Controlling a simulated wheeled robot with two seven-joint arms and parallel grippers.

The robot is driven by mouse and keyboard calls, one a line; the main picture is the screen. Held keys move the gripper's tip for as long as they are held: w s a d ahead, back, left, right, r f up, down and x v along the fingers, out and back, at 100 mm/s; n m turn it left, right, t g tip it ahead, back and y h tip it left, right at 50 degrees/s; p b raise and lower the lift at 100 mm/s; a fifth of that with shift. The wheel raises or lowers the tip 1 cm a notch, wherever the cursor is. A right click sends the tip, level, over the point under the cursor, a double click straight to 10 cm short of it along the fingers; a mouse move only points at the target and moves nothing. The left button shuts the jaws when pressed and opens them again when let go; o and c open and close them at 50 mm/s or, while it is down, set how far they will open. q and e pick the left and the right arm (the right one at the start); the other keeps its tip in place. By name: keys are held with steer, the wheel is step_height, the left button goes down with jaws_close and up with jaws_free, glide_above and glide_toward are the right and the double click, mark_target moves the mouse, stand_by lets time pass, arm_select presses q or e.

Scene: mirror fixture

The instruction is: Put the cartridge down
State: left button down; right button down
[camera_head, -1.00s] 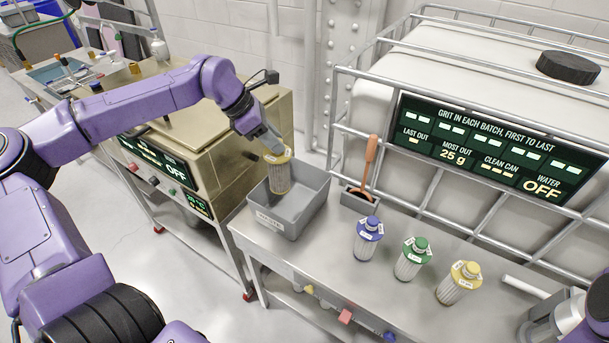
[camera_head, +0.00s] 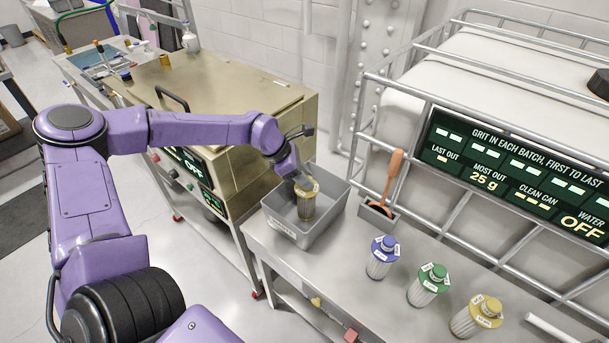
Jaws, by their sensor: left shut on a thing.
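A cartridge (camera_head: 307,204) with a yellowish top and a brownish pleated body is held upright by my left gripper (camera_head: 304,183). The gripper is shut on its top. The cartridge is over and partly inside a grey bin (camera_head: 336,222) with a label on its front. I cannot tell whether its lower end touches the bin's floor. Blue (camera_head: 382,257), green (camera_head: 428,285) and yellow (camera_head: 476,317) capped cartridges with whitish bodies stand upright on the steel table to the right of the bin. My right gripper does not show.
A wooden-handled tool (camera_head: 392,180) stands in a small grey holder (camera_head: 377,215) beside the bin. A caged white tank with a dark display panel (camera_head: 510,180) stands behind the table. A brass-coloured cabinet (camera_head: 225,100) is at the left. Bare steel tabletop (camera_head: 335,270) lies in front.

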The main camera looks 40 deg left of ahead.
arm_select(q)
steer(key=c, duration=0.8)
jaws_free()
steer(key=shift+a+r, duration=0.1)
steer(key=shift+r, duration=0.2)
steer(key=p+v, duration=0.1)
steer(key=v, duration=1)
steer(key=shift+s+a+r, duration=0.15)
steer(key=shift+s+r, duration=0.05)
steer(key=shift+s, duration=0.05)
steer(key=shift+f, duration=0.1)
